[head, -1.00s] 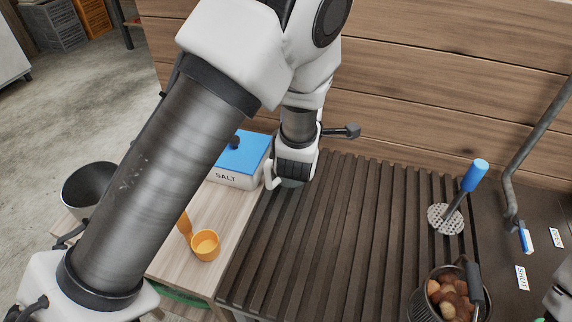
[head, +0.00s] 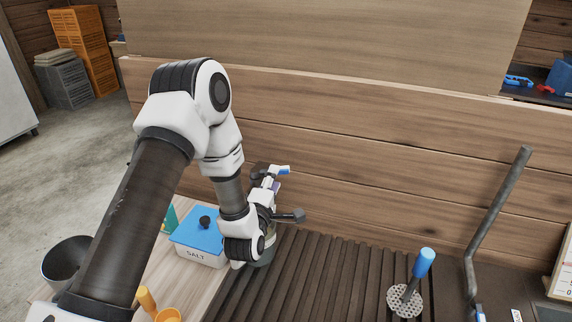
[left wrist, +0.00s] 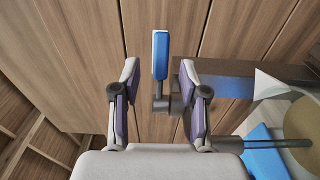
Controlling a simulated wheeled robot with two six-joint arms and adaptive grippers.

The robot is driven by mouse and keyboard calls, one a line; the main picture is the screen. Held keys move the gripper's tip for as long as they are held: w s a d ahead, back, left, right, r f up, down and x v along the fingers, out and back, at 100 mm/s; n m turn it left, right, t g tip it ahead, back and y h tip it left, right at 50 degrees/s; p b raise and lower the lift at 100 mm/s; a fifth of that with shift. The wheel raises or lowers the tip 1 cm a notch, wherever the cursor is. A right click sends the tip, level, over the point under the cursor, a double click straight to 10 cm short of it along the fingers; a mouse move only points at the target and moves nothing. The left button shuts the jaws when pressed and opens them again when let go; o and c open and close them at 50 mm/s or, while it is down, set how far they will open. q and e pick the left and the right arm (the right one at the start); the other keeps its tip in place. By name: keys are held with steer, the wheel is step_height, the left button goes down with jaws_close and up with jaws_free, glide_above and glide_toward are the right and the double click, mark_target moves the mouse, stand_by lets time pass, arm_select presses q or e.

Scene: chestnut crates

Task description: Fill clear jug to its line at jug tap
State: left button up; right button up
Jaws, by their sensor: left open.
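My left gripper (head: 268,180) points toward the plank wall, above the left end of the slatted counter; its arm hides part of it. In the left wrist view its two fingers (left wrist: 160,82) are apart, with nothing gripped. An upright blue lever handle (left wrist: 160,55) stands between the fingertips, touching neither; it also shows in the head view (head: 283,169). The lever joins a dark tap body (left wrist: 230,78). A greenish translucent rim, likely the clear jug (head: 265,257), shows below my wrist, mostly hidden. Its fill line and water level cannot be seen. My right gripper is out of view.
A salt box (head: 199,240) with a blue lid stands left of my wrist, near an orange scoop (head: 166,315). A blue-handled masher (head: 411,285) and a bent grey pipe (head: 490,215) are at right. The middle slats (head: 330,275) are clear.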

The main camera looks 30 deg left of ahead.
mark_target(280, 173)
arm_select(q)
steer(key=x, duration=0.3)
steer(key=p+x, duration=0.1)
steer(key=shift+w+d, duration=0.25)
steer(key=shift+w, duration=0.25)
steer(key=shift+w+d+f, duration=0.1)
steer(key=shift+w, duration=0.15)
steer(key=shift+s, duration=0.25)
steer(key=shift+s+a, duration=0.1)
steer(key=shift+a, duration=0.25)
jaws_close()
